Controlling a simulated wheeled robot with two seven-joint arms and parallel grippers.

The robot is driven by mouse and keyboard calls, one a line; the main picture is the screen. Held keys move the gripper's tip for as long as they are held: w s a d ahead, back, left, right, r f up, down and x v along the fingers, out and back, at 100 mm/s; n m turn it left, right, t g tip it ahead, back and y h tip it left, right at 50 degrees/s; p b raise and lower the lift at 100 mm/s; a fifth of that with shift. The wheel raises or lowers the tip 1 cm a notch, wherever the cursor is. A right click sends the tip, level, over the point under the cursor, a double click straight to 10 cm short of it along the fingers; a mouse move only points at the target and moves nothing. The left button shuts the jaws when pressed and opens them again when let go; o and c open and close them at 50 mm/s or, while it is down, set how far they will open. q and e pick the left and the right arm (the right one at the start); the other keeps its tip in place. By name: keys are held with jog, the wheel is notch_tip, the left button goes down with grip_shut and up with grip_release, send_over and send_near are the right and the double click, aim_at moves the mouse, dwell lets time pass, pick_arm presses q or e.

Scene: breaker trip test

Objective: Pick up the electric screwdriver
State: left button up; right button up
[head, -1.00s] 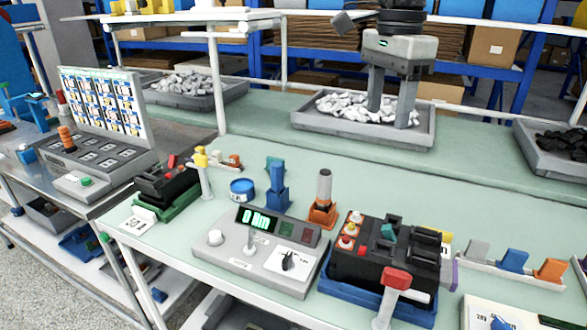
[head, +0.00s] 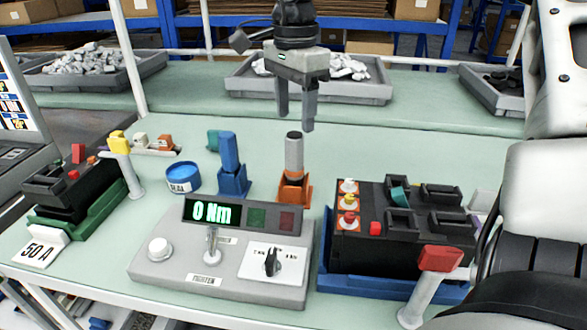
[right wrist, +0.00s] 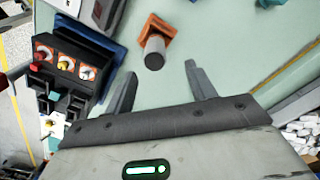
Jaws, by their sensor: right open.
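What looks like the electric screwdriver (head: 294,152), a grey cylinder with a dark top, stands upright in an orange holder (head: 292,188) behind the torque tester. My right gripper (head: 296,116) points down, open and empty, just above and behind it in the head view. In the right wrist view the screwdriver's round end (right wrist: 155,54) shows between and beyond the two open fingertips (right wrist: 161,74), apart from them. The holder (right wrist: 158,28) is partly hidden behind it. My left gripper is not in view.
A blue tool in a blue stand (head: 231,168) is left of the holder. The grey tester (head: 215,250) reads "0 Nm". A black breaker (head: 395,225) on a blue base stands at right. A grey tray (head: 355,92) of white pieces lies behind.

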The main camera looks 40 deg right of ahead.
aim_at(294, 133)
notch_tip(294, 133, down, 4)
jog(key=f, duration=0.5)
jog(key=shift+s+a, duration=0.3)
jog(key=shift+a, duration=0.05)
jog(key=shift+c, duration=0.4)
jog(key=c, duration=1)
